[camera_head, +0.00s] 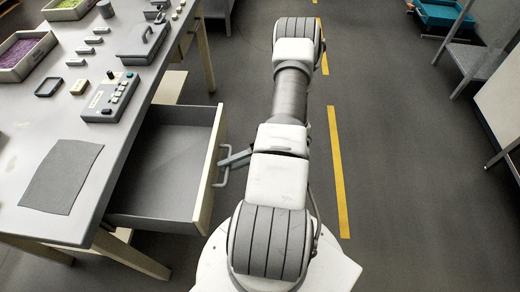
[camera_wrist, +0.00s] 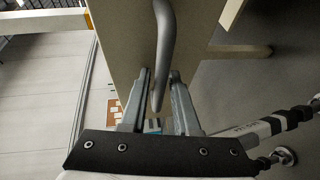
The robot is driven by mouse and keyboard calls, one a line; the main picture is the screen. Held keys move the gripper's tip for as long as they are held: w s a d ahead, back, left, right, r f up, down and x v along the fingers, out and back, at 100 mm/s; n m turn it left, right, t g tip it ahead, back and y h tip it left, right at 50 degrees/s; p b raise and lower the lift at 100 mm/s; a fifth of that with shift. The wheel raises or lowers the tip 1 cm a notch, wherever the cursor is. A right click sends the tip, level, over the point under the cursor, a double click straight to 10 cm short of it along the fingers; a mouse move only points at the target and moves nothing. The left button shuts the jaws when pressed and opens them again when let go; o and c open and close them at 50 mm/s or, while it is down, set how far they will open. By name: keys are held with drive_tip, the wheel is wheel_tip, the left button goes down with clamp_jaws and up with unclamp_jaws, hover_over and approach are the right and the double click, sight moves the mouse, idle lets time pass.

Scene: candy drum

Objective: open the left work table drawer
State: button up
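The work table drawer (camera_head: 165,165) is pulled well out from under the left table's right side, and its inside looks empty. Its cream front panel (camera_head: 208,175) faces right and carries a grey bar handle (camera_head: 222,168). My gripper (camera_head: 232,158) is at this handle. In the wrist view the handle (camera_wrist: 161,60) runs down between the two grey fingers of my gripper (camera_wrist: 160,74). The fingers stand apart around the bar, with narrow gaps showing beside it. The drawer front (camera_wrist: 120,35) is behind the fingertips.
The grey work table (camera_head: 130,100) holds a button box (camera_head: 110,97), a dark mat (camera_head: 62,175), candy trays (camera_head: 22,50) and small parts. Shelving (camera_head: 475,60) stands at far right.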

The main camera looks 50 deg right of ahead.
drive_tip(key=v, duration=1.7)
drive_tip(key=shift+p, duration=0.3)
drive_tip(key=shift+r, duration=0.1)
